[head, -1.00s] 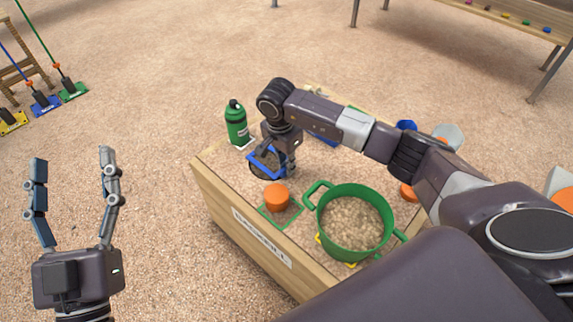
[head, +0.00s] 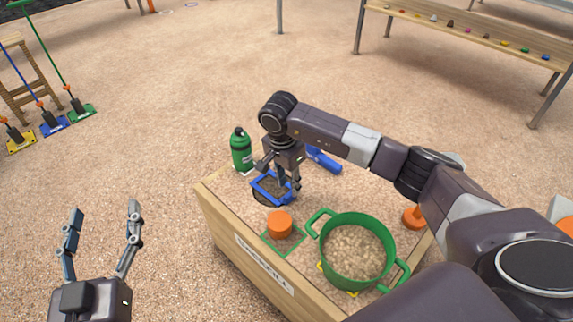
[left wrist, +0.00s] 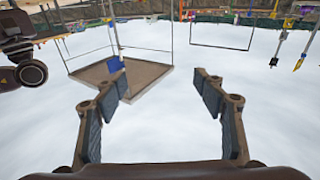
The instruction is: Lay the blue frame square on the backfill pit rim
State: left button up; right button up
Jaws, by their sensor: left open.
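The blue frame (head: 264,193) is a small square at the far left part of the sand-topped wooden box. It sits over or just above a dark round pit opening (head: 264,200), partly covering it; I cannot tell whether it touches the rim. My right gripper (head: 290,188) reaches down from above at the frame's right side, its fingers against or beside the frame. The wrist and fingers hide part of the frame, and its grip is unclear. My left gripper (head: 103,213) is open and empty, left of the box; its spread fingers also show in the left wrist view (left wrist: 168,85).
A green pot of gravel (head: 357,250) and an orange cylinder (head: 279,224) on a green-outlined square stand nearer on the wooden box (head: 230,235). A green bottle (head: 241,150) stands behind the frame, a blue tool (head: 325,160) to its right.

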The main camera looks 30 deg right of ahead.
pick_arm(q)
notch_tip(320, 180, down, 11)
jog(key=s+a+g+y+p, duration=0.1)
jog(key=s+a+g, duration=0.1)
jog(key=g, duration=0.3)
jog(key=shift+s+r+y+p, duration=0.15)
jog(key=shift+s+y+p, duration=0.15)
jog(key=shift+y+p, duration=0.1)
pick_arm(e)
notch_tip(320, 180, up, 7)
jog(key=shift+s+a+r, duration=0.15)
jog(key=shift+a+r, duration=0.05)
jog(key=shift+a, duration=0.2)
